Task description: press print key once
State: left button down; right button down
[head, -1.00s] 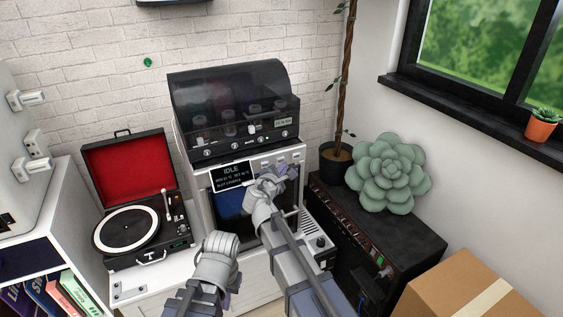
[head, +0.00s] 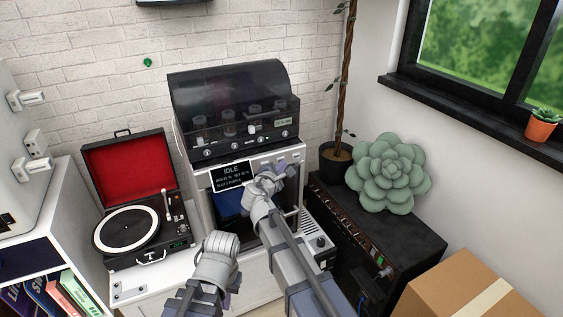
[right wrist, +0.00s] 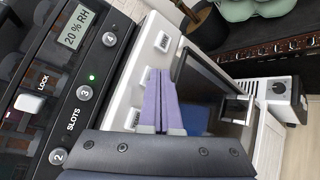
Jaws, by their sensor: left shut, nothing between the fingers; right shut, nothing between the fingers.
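The white 3D printer (head: 203,187) stands against the brick wall, and its tilted dark display (head: 232,176) reads IDLE. A row of small pale keys sits on its white top front edge; one key (right wrist: 163,42) shows clear of my fingers in the right wrist view. The key labels are too small to read, so I cannot tell which is print. My right gripper (head: 287,171) is shut and empty at the printer's front, just below the key row. Its lilac fingers (right wrist: 157,100) overlap the key strip in the right wrist view; contact cannot be told. My left gripper (head: 233,284) is shut, low before the printer.
A dark filament box (head: 232,110) with numbered slots sits on the printer. An open record player (head: 130,225) stands left. A black amplifier (head: 400,240) with a succulent cushion (head: 388,173) on top and a cardboard box (head: 460,290) are on the right.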

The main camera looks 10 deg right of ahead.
jog(key=shift+s+d, duration=0.1)
jog(key=shift+s, duration=0.4)
dwell(0.3)
jog(key=s+d, duration=0.1)
jog(key=s, duration=0.4)
jog(key=shift+s+d, duration=0.3)
jog(key=shift+s, duration=0.1)
dwell(0.5)
